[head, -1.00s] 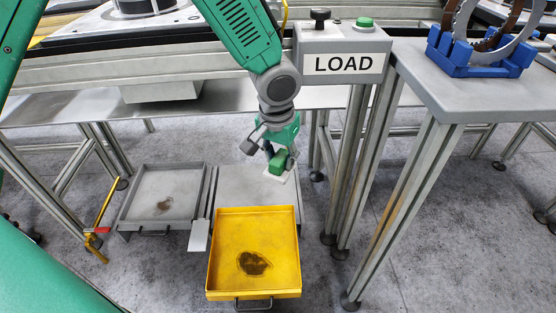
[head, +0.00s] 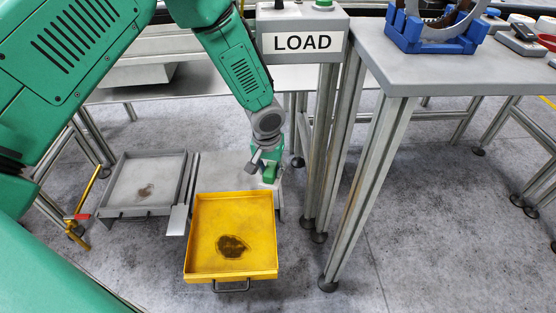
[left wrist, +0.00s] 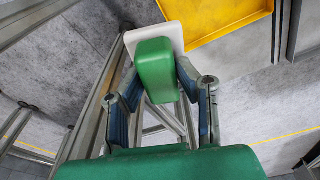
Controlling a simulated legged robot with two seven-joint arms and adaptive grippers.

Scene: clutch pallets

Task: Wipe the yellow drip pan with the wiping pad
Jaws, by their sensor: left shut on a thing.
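The yellow drip pan (head: 204,225) sits low in the middle of the head view, with a dark brown stain (head: 233,246) on its floor. My left gripper (head: 268,172) is just beyond the pan's far right corner. It is shut on the wiping pad's green handle (head: 269,174). In the left wrist view the green handle (left wrist: 156,70) is between the fingers, with the white pad (left wrist: 138,40) behind it. The yellow pan (left wrist: 215,16) shows at the top of that view, beside the pad. The pad's white face is mostly hidden in the head view. My right gripper is not in view.
A grey pan (head: 120,198) with a small stain stands left of the yellow one. The LOAD box (head: 303,42) and its metal posts stand close right of the gripper. A grey table (head: 420,68) with a blue fixture (head: 432,36) is at right. Open floor lies front right.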

